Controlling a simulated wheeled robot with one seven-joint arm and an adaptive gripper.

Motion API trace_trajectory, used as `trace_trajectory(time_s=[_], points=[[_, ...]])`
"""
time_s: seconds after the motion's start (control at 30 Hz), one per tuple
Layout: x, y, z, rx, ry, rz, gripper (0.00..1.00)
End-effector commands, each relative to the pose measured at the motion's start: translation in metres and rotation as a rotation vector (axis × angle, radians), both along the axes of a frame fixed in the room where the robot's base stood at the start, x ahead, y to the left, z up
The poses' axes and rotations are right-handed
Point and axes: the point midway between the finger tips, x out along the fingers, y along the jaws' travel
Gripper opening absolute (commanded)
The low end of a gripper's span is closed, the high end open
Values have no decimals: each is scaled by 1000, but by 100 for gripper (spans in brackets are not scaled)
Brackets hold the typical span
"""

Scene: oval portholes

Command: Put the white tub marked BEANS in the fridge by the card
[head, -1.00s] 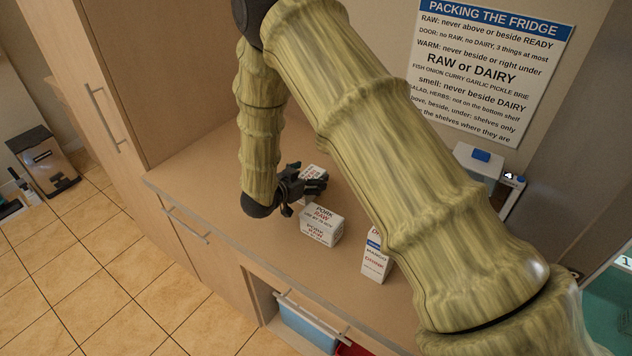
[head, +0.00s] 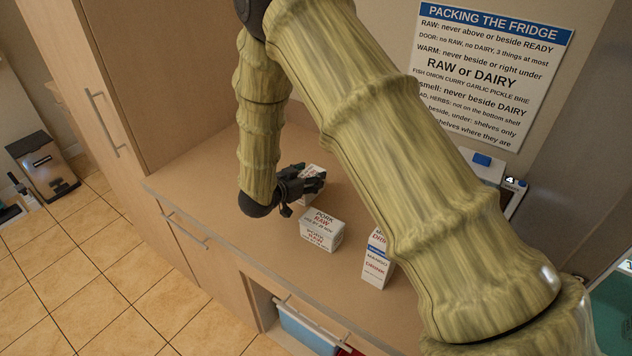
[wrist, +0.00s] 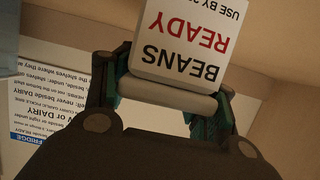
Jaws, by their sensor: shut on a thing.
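The white tub marked BEANS READY (wrist: 185,45) is between the fingers of my gripper (wrist: 165,95) in the wrist view, its label upside down there. In the head view my gripper (head: 312,184) is shut on the tub (head: 310,172), which is mostly hidden behind the fingers. It is over the counter, behind the PORK RAW box; whether the tub touches the counter I cannot tell. The card PACKING THE FRIDGE (head: 490,70) is on the back wall. The fridge's inside does not show clearly.
A white PORK RAW box (head: 321,231) and a white mango drink carton (head: 377,262) stand on the counter (head: 220,200). A white container with a blue top piece (head: 482,160) is at the back right, partly behind my arm. The counter's left part is clear.

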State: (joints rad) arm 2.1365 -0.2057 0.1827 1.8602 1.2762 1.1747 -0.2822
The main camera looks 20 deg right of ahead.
Motion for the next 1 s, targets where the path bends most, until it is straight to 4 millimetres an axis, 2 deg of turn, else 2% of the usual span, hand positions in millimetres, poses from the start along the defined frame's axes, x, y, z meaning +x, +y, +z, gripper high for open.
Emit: trace_trajectory(time_s=[0.3,0.5,0.77,1.0], points=[[0,-1,44,1,-3,-1,17],[0,-1,66,0,-3,0,17],[2,-2,80,-1,0,16,17],[16,-2,81,-1,7,158,17]])
